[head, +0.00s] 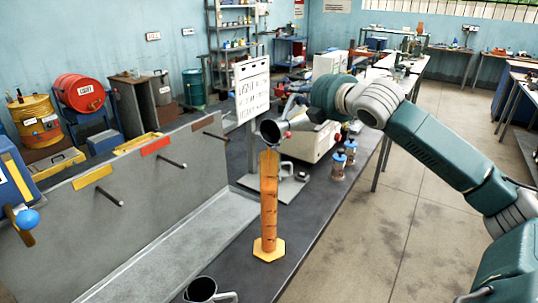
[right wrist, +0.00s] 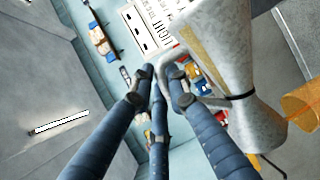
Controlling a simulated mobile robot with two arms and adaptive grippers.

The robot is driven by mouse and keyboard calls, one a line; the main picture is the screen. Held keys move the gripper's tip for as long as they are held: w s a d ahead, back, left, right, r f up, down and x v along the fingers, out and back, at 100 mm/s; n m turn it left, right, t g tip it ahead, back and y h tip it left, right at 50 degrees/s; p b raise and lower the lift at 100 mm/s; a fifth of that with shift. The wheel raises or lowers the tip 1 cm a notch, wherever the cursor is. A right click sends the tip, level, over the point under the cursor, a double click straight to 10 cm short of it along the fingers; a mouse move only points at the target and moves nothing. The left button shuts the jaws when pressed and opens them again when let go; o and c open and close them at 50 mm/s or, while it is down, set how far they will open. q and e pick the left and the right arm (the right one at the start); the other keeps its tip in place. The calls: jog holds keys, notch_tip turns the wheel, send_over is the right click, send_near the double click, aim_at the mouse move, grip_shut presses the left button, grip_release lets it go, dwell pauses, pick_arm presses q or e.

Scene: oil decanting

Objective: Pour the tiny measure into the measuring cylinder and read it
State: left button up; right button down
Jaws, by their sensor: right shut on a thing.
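The orange measuring cylinder (head: 268,205) stands upright on a yellow hexagonal base on the dark bench. My right gripper (head: 296,113) is shut on the handle of a small grey metal measure (head: 275,141), held at the cylinder's top. The measure is tilted, its dark mouth showing in the head view. In the right wrist view the fingers (right wrist: 164,75) close around the handle of the measure (right wrist: 250,90), and part of the orange cylinder (right wrist: 305,106) shows at the right edge. I cannot tell whether liquid is flowing, nor read the level. My left gripper is out of view.
A grey measure (head: 203,290) stands at the bench's near end; another (head: 287,184) stands behind the cylinder. A white sign (head: 252,88) stands behind. Small blue-topped jars (head: 338,165) are to the right. A grey panel with pegs (head: 130,190) runs along the left.

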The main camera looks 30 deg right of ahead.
aim_at(301, 106)
jog(key=shift+s+a+r, duration=0.1)
jog(key=shift+a+r, duration=0.2)
jog(key=shift+r, duration=0.05)
dwell(0.6)
jog(key=shift+m+g+y, duration=0.3)
jog(key=shift+m+g, duration=0.1)
jog(key=shift+m, duration=0.5)
jog(key=d+f, duration=0.2)
jog(key=f, duration=0.1)
jog(key=shift+w+d+b, duration=0.3)
jog(key=shift+w+b, duration=0.05)
jog(key=shift+b, duration=0.05)
jog(key=shift+w+d+f, duration=0.2)
jog(key=shift+d+f, duration=0.35)
jog(key=shift+d+f+m+g+y+p, duration=0.15)
jog(key=shift+f+m+g+y+p, duration=0.2)
jog(key=shift+f+m, duration=0.2)
jog(key=d+f+m+g+y+b, duration=0.1)
jog(key=d+f+m+y, duration=0.1)
jog(key=f, duration=0.7)
jog(key=w+d+f+m+g+y+b, duration=0.1)
jog(key=f+m+y, duration=0.3)
jog(key=f, duration=0.5)
jog(key=shift+w+d+m+b, duration=0.3)
jog(key=shift+d+m, duration=0.3)
jog(key=shift+m, duration=0.75)
jog(key=shift+s+y, duration=0.15)
jog(key=shift+y, duration=0.1)
